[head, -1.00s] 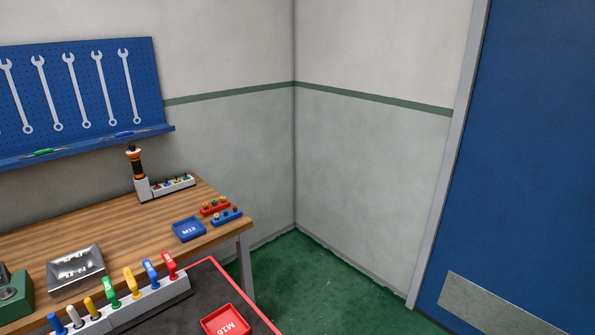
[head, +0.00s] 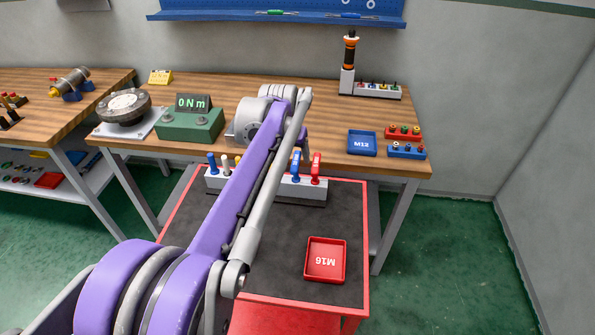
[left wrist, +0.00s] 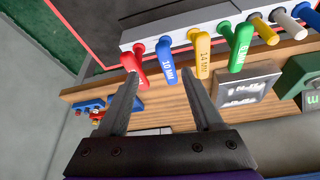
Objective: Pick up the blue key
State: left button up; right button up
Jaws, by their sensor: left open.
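The blue key (left wrist: 166,62) stands in a grey rack (left wrist: 190,22), between a red key (left wrist: 134,68) and a yellow key (left wrist: 203,55). In the head view the blue key (head: 296,167) shows beside the red key (head: 316,168), near the rack's right end. My left gripper (left wrist: 160,76) is open, its two fingers pointing at the rack. In the left wrist view the blue key's handle lies between the finger directions, apparently just past the tips. Contact cannot be judged. In the head view my left arm hides the rack's middle and the gripper's fingers.
The rack stands on a red-edged cart (head: 366,250) with a red M16 tray (head: 325,260). The wooden bench (head: 240,90) behind carries a blue M12 tray (head: 362,142), a torque display (head: 193,104) and small socket racks. A green key (left wrist: 240,46) stands beside the yellow key.

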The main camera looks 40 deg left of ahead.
aim_at(293, 162)
pick_arm(q)
jog(key=f, duration=0.1)
jog(key=w+a+f, duration=0.1)
jog(key=f, duration=0.1)
jog(key=w+a+f, duration=0.1)
jog(key=shift+a+f, duration=0.2)
jog(key=shift+a, duration=0.05)
jog(key=x, duration=0.6)
jog(key=shift+d, duration=0.2)
jog(key=shift+r, duration=0.1)
grip_shut()
